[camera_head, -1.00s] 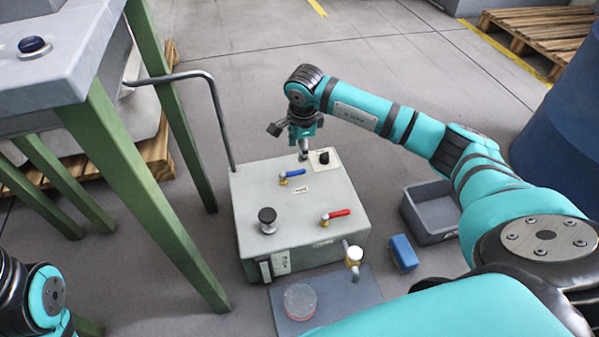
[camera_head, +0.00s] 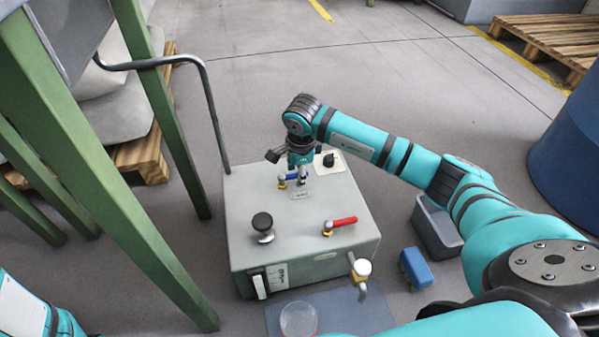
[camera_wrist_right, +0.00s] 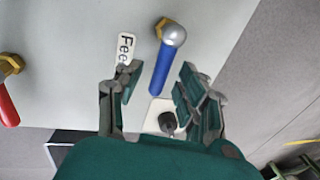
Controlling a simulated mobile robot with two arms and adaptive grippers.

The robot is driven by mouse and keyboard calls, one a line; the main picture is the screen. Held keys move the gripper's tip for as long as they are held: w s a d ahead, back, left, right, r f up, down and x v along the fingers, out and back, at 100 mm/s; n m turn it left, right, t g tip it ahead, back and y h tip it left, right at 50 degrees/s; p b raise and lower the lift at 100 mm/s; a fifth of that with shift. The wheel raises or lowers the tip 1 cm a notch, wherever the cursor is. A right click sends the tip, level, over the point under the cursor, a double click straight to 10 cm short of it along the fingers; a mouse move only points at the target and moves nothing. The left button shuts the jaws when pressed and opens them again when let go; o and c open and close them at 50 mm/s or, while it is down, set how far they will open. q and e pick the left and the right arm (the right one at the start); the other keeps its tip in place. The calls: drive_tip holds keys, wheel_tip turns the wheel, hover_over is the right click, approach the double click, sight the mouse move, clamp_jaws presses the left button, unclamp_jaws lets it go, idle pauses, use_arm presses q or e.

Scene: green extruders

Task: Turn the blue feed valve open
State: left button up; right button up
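The blue feed valve (camera_head: 286,180) is a blue lever on a brass fitting, on top of the grey box (camera_head: 240,240). In the right wrist view the blue lever (camera_wrist_right: 160,72) lies between the two fingers, with clear gaps on both sides. A partly covered label reading "Fee" (camera_wrist_right: 125,48) sits beside it. My right gripper (camera_head: 300,178) is open and points down over the lever's right end, hiding part of it. Its fingers also show in the right wrist view (camera_wrist_right: 158,90). My left gripper is out of view; only part of that arm shows at lower left.
A red-handled valve (camera_head: 342,222), black knob (camera_head: 262,222), black switch (camera_head: 328,160) and white-capped tap (camera_head: 361,268) stand on or at the box. A blue block (camera_head: 416,268) and grey bin (camera_head: 437,232) are to its right. Green legs (camera_head: 115,190) stand left.

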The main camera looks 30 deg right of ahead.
clamp_jaws()
idle(0.3)
drive_tip(key=shift+d, duration=0.1)
